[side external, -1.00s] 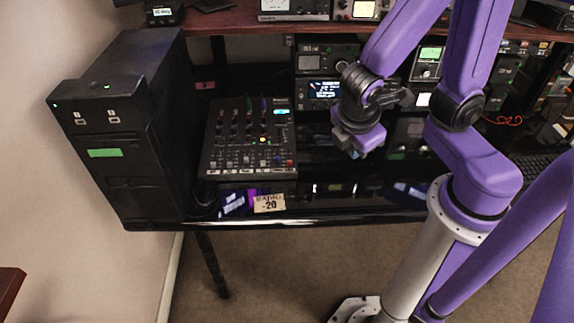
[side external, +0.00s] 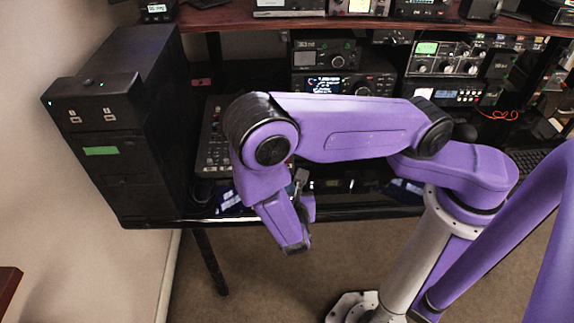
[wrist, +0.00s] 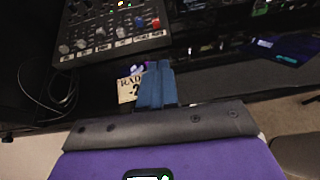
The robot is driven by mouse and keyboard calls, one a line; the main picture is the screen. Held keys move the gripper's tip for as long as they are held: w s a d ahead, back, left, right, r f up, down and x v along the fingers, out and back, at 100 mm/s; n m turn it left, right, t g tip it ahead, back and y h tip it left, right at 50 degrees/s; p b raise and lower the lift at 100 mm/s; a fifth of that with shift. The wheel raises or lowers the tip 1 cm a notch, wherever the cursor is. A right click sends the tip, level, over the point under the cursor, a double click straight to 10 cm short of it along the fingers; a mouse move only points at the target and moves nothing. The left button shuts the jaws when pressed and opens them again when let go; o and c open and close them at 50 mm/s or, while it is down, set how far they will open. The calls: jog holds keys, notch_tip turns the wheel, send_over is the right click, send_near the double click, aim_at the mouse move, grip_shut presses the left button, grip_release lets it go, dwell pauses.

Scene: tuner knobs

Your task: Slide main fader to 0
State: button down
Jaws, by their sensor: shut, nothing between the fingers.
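The black mixer (wrist: 100,35) lies at the upper left of the wrist view. I cannot tell which one is the main fader. In the side view my arm covers most of the mixer (side external: 212,142), leaving its left edge in sight. My gripper (wrist: 158,68) has blue-looking fingers, shut and empty. It is apart from the mixer, to the right of and below the caps in the wrist view.
A paper card (wrist: 127,89) lies beside my fingers in the wrist view. Loose cables (wrist: 45,90) hang left of it. A black tower case (side external: 125,130) stands left of the mixer. Radios (side external: 345,85) fill the desk behind. Open floor lies in front of the desk.

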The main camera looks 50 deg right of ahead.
jog(key=shift+w+d+f+n, duration=0.25)
jog(key=shift+f+n, duration=0.05)
jog(key=shift+f, duration=0.3)
jog(key=x, duration=0.8)
jog(key=shift+w+d, duration=0.2)
jog(key=shift+w, duration=0.05)
jog(key=shift+w+d, duration=1.15)
jog(key=shift+w, duration=0.05)
jog(key=shift+w+d, duration=0.35)
jog(key=shift+w+d+r, duration=0.15)
jog(key=shift+w+d, duration=0.65)
jog(key=shift+w+d+r, duration=0.15)
jog(key=shift+w+d, duration=0.6)
jog(key=shift+w, duration=0.05)
